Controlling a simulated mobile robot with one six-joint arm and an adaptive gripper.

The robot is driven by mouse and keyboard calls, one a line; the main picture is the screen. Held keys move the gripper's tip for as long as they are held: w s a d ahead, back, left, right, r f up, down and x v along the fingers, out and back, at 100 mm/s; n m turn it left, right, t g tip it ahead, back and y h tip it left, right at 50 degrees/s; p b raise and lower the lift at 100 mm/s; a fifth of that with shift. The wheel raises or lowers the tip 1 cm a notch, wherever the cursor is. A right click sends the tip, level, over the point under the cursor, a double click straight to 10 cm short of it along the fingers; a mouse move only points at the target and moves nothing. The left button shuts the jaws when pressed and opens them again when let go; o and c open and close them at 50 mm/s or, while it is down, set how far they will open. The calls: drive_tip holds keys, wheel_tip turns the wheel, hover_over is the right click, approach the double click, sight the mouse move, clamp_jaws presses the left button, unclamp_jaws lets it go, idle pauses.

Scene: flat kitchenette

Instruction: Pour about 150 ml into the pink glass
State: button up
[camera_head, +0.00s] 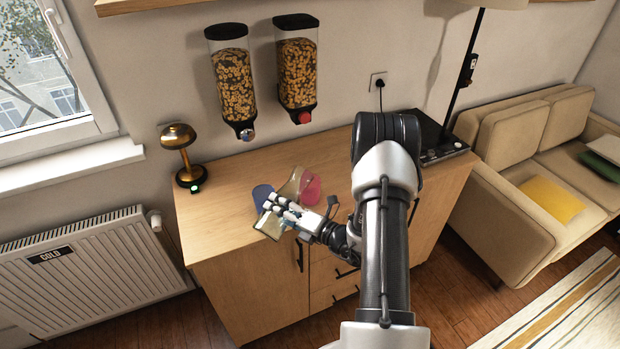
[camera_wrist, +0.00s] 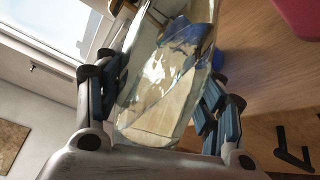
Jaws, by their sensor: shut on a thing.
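My gripper (camera_head: 284,211) is shut on a clear glass carafe (camera_head: 270,225), which also fills the middle of the wrist view (camera_wrist: 160,95) between my fingers (camera_wrist: 163,95). The carafe is tilted over the front of the cabinet top, with its upper end towards the pink glass. The pink glass (camera_head: 311,188) stands on the cabinet top just right of the carafe; part of it shows at the top right of the wrist view (camera_wrist: 298,15). Its inside and level cannot be made out. I cannot tell whether liquid is leaving the carafe.
A blue cup (camera_head: 261,196) stands left of the carafe, close behind my fingers. A brass lamp (camera_head: 180,150) stands at the cabinet's back left, and a black device (camera_head: 435,140) at the right. Two cereal dispensers (camera_head: 233,85) (camera_head: 297,75) hang above. The back middle of the cabinet top (camera_head: 260,163) is clear.

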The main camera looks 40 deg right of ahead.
drive_tip(key=shift+r+m+p, duration=0.35)
drive_tip(key=shift+r+m, duration=0.05)
drive_tip(key=shift+w+d+r+m+p, duration=0.1)
drive_tip(key=shift+d+r+m+p, duration=0.2)
drive_tip(key=shift+r+m+p, duration=0.5)
idle(1.3)
drive_tip(key=shift+a+r+p, duration=0.1)
drive_tip(key=shift+a+p, duration=0.05)
drive_tip(key=shift+p, duration=0.25)
drive_tip(key=shift+r+y+p, duration=0.3)
drive_tip(key=shift+r+p, duration=0.05)
drive_tip(key=shift+p, duration=0.1)
idle(1.2)
drive_tip(key=f+n+b, duration=0.1)
drive_tip(key=f+b, duration=0.1)
drive_tip(key=f+n+b, duration=0.1)
drive_tip(key=b, duration=0.1)
drive_tip(key=shift+a+f+b, duration=0.4)
drive_tip(key=shift+f+n+h+b, duration=0.35)
drive_tip(key=shift+n+h+b, duration=0.05)
drive_tip(key=shift+h+b, duration=0.1)
drive_tip(key=shift+d+r+n, duration=0.35)
drive_tip(key=shift+r+n, duration=0.1)
drive_tip(key=shift+n, duration=0.25)
drive_tip(key=shift+d+r+n, duration=0.3)
drive_tip(key=shift+n, duration=0.3)
